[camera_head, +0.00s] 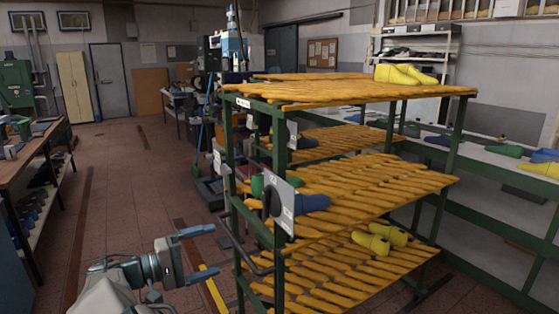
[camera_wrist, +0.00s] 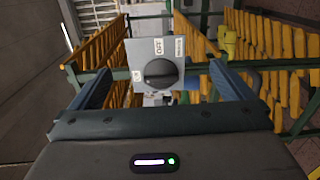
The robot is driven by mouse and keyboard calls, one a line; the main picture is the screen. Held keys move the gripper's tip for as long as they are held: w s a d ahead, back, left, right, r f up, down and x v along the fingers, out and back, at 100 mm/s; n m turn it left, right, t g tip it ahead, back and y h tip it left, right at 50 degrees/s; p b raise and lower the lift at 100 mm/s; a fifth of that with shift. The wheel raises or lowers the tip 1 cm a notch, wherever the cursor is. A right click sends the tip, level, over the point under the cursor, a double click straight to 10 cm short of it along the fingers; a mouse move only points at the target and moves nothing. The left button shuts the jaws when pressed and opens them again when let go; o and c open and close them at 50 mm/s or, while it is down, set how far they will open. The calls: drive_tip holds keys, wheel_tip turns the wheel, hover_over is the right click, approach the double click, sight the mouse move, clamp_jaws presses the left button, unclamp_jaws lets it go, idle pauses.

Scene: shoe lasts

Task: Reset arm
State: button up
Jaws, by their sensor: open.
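My gripper (camera_head: 203,254) is in the lower middle of the head view, with its two blue fingers spread apart and nothing between them. It is left of the green-framed rack and apart from it. In the wrist view the open fingers (camera_wrist: 157,88) stand at either side of a grey switch plate (camera_wrist: 140,52) with a black knob and the word OFF. The plate lies beyond the fingertips and also shows on the rack's near side in the head view (camera_head: 286,211).
The rack (camera_head: 236,190) has orange slatted shelves bearing yellow shoe lasts (camera_head: 390,233) and a blue last (camera_head: 312,203). A workbench (camera_head: 30,140) stands at left. A long table (camera_head: 500,160) with lasts stands at right. The tiled floor (camera_head: 130,185) between workbench and rack is mostly clear.

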drive_tip(key=s+d+f+m+g+y, duration=0.2)
drive_tip(key=d+g+y, duration=0.55)
drive_tip(key=d, duration=1.75)
drive_tip(key=s+d+f+m+y, duration=0.1)
drive_tip(key=s+d+m+y, duration=0.1)
drive_tip(key=s, duration=0.8)
drive_tip(key=s+d+f+m+t+y, duration=0.1)
drive_tip(key=s+d+y, duration=0.4)
drive_tip(key=s, duration=0.5)
drive_tip(key=shift+f+m+y, duration=0.15)
drive_tip(key=shift+m+y, duration=0.3)
drive_tip(key=shift+m, duration=0.25)
